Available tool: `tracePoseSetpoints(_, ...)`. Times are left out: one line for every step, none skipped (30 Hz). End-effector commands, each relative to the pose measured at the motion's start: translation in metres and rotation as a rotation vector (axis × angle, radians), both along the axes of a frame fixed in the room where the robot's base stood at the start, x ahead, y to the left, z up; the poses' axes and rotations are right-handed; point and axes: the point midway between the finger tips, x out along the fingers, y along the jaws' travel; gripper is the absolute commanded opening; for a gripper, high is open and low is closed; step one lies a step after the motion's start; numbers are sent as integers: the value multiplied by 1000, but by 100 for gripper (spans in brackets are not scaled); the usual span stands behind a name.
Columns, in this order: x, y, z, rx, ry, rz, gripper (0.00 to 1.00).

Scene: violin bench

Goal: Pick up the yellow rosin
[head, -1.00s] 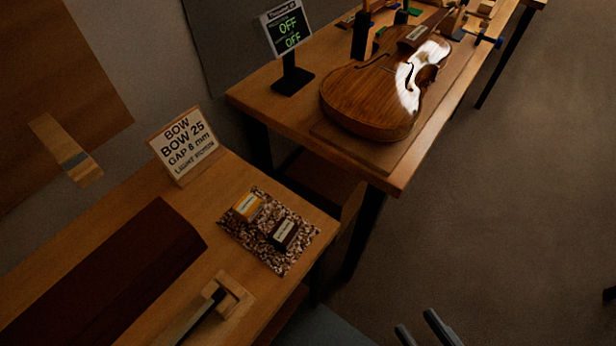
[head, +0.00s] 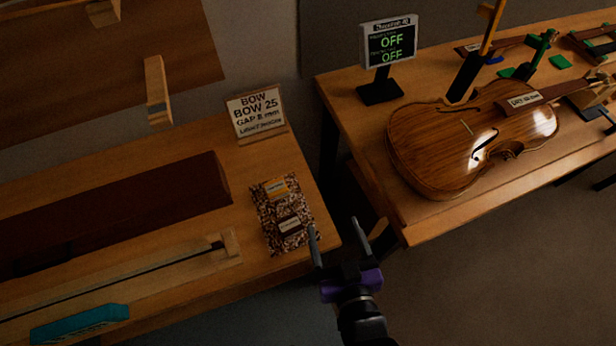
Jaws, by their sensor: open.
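The yellow rosin (head: 275,189) is a small amber block with a pale label. It lies on the upper part of a speckled brown mat (head: 268,238) near the right end of the left bench. A dark rosin (head: 290,225) with a pale label lies just below it on the same mat. My gripper (head: 336,232) is open and empty, its two grey fingers pointing up in the picture. It appears right of the mat, at the bench's right edge, apart from both rosins.
A bow card (head: 256,113) stands behind the mat. A dark red case (head: 110,215) and a teal box (head: 80,325) are on the left bench (head: 165,255). The right bench holds a violin (head: 440,145) and a display (head: 388,45). A gap separates the benches.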

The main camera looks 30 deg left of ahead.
Motion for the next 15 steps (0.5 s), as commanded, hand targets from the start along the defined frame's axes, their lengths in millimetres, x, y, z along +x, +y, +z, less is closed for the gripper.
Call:
tracePoseSetpoints(5,27,15,5,-4,45,73)
tracePoseSetpoints(7,39,19,7,-4,67,73)
tracePoseSetpoints(7,53,14,-8,12,95,73)
tracePoseSetpoints(7,62,11,-18,22,116,73)
tracePoseSetpoints(7,71,10,-27,29,135,73)
tracePoseSetpoints(7,80,7,-40,41,158,73)
tracePoseSetpoints(6,86,4,-50,49,174,73)
tracePoseSetpoints(5,92,3,-57,53,187,73)
tracePoseSetpoints(4,98,1,-66,61,202,73)
tracePoseSetpoints(4,101,0,-71,65,210,73)
tracePoseSetpoints(4,104,-1,-74,68,218,73)
tracePoseSetpoints(4,107,-2,-78,71,224,73)
tracePoseSetpoints(4,109,-3,-80,73,229,73)
tracePoseSetpoints(5,111,-4,-82,74,231,73)
tracePoseSetpoints(7,114,-5,-83,74,232,73)
